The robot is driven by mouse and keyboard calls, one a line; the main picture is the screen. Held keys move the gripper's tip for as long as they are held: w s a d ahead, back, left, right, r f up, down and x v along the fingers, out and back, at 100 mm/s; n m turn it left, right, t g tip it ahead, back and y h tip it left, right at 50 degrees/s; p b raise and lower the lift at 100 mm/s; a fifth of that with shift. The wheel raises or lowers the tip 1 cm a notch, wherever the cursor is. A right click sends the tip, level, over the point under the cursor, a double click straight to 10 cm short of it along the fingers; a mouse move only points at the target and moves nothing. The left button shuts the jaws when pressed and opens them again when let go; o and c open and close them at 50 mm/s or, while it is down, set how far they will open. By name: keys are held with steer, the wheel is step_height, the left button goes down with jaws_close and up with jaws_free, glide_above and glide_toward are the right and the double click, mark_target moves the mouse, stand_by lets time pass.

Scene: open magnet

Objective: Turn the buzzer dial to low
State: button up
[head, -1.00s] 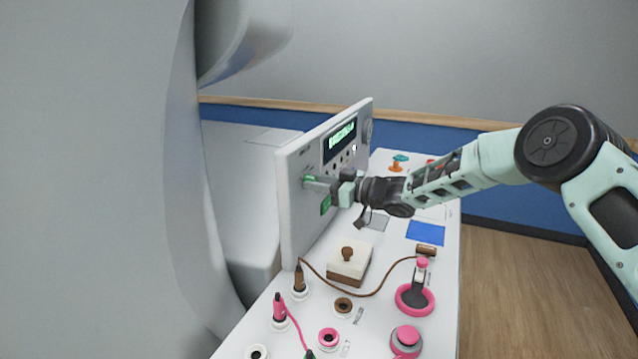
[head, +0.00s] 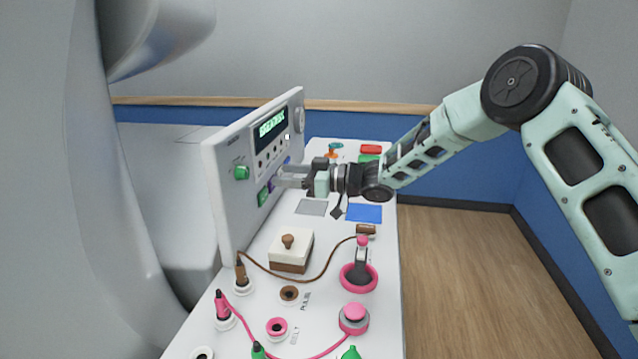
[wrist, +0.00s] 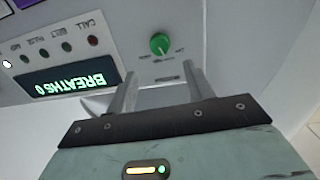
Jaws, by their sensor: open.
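A round green dial (head: 241,172) sits on the upright grey panel (head: 228,205), with small markings around it that are too small to read. In the wrist view the green dial (wrist: 159,43) shows beyond my fingertips, its pale mark toward the lower side of the picture. Which label it points at I cannot tell. My gripper (head: 281,178) is open and empty, in front of the panel to the right of the dial. Its two fingers (wrist: 163,78) stand apart in the wrist view, and nothing is between them.
The panel has a lit display (head: 270,128) and a row of small lights. Below, the white tabletop (head: 325,310) holds a cream box (head: 291,250), a pink-ringed stand (head: 359,276), plugs and cables. The large pale magnet (head: 60,180) stands at left.

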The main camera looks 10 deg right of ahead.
steer(key=b+v, duration=0.1)
steer(key=v, duration=0.7)
steer(key=s+a+m+t+h, duration=0.1)
steer(key=s+a+m+h, duration=0.4)
steer(key=s+h, duration=0.45)
steer(key=s+d+f+g+h, duration=0.1)
steer(key=s+d+g+h, duration=0.1)
steer(key=s, duration=0.9)
steer(key=s+d+f+g+h, duration=0.1)
steer(key=s+d+g+h, duration=0.1)
steer(key=s, duration=0.9)
steer(key=s+d+f+m+g+h, duration=0.1)
steer(key=s+d+g+h, duration=0.1)
steer(key=s, duration=1)
steer(key=shift+d+f+g, duration=0.4)
steer(key=shift+d+g, duration=0.4)
steer(key=shift+d, duration=0.2)
